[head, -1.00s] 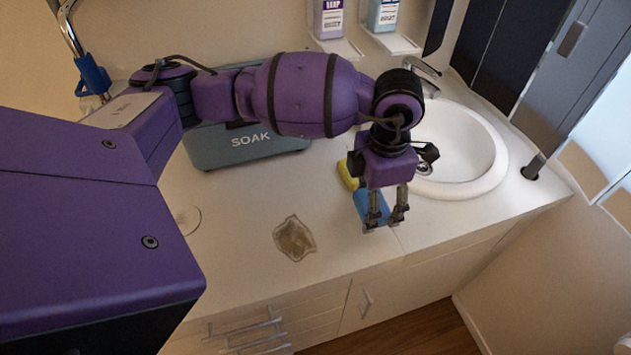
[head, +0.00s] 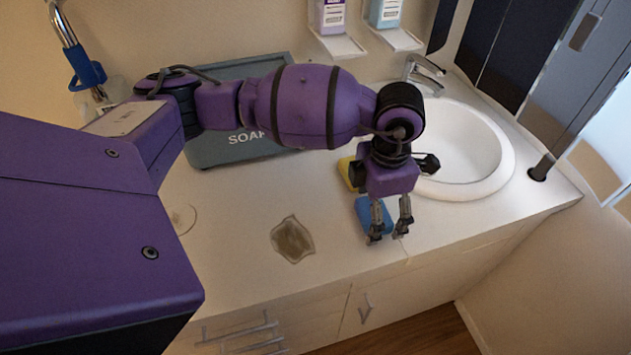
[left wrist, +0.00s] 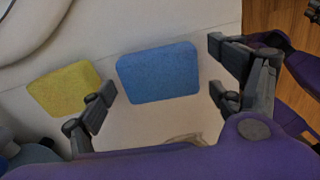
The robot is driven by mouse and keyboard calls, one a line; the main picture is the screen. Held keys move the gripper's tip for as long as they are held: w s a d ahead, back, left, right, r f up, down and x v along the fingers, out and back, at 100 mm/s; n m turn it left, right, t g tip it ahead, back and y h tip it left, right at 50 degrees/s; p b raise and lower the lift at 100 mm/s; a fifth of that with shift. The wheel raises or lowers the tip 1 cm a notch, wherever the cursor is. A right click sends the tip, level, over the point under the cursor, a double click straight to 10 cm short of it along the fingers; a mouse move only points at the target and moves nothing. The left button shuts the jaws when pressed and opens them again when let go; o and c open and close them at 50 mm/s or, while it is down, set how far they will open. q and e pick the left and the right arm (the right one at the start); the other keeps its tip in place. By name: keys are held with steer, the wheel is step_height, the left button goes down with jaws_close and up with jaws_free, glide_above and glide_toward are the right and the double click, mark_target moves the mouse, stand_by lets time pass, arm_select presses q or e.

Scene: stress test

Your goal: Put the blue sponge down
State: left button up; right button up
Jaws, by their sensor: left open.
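The blue sponge (head: 373,214) lies on the white counter, just in front of the sink. It shows whole in the left wrist view (left wrist: 158,73), flat on the counter between and beyond my fingertips. My left gripper (head: 388,236) is open above the sponge; in the head view its fingers partly cover the sponge. In the left wrist view my left gripper (left wrist: 165,72) has its two fingers wide apart, with a gap to the sponge on each side.
A yellow sponge (left wrist: 64,88) lies beside the blue one, also partly visible in the head view (head: 347,172). The sink (head: 465,150) is behind right. A brownish patch (head: 293,239) and the SOAK tray (head: 215,150) are left. The counter's front edge is near.

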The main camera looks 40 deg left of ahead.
arm_select(q)
steer(key=shift+f, duration=0.1)
steer(key=r, duration=0.7)
steer(key=shift+s+a+r+b, duration=0.15)
steer(key=shift+a+b, duration=0.1)
steer(key=shift+b, duration=0.15)
steer(key=shift+r, duration=0.35)
